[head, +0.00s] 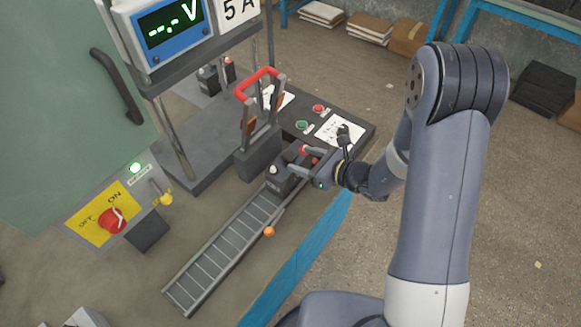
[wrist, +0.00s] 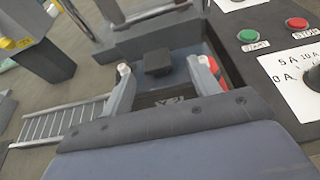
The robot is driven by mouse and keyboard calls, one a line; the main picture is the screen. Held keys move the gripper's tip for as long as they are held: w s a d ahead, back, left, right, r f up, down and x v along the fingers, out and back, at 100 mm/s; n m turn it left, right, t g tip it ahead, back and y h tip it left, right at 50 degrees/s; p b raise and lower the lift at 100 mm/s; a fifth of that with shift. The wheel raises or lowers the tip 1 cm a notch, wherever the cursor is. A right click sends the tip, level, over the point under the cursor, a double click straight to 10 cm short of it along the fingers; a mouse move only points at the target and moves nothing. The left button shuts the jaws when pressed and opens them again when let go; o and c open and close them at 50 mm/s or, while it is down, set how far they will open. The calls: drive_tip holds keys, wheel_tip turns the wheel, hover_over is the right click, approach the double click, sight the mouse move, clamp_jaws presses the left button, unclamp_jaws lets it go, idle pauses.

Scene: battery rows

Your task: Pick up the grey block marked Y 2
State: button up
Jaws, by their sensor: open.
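The grey block (head: 279,184) sits at the upper end of the roller track in the head view, with a white cap and a red cap by it. In the wrist view the block (wrist: 182,72) lies between my fingers, with a dark raised square on top. A partly hidden dark label near my palm seems to carry its marking, which I cannot read surely. My gripper (head: 294,166) is open with its fingers around or just above the block; it also shows in the wrist view (wrist: 165,73). Finger contact cannot be told.
The roller track (head: 226,255) slopes down to the lower left. A red-handled lever frame (head: 258,82) stands close behind my gripper. A panel with a green button (head: 302,125), a red button (head: 318,109) and a dial (head: 342,131) is at the right. A voltage display (head: 172,28) hangs above.

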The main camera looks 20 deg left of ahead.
sight(291, 156)
drive_tip(key=shift+p+x, duration=0.35)
drive_tip(key=shift+x, duration=1.5)
drive_tip(key=shift+s+a, duration=0.1)
drive_tip(key=shift+s, duration=0.05)
clamp_jaws()
drive_tip(key=shift+r, duration=0.2)
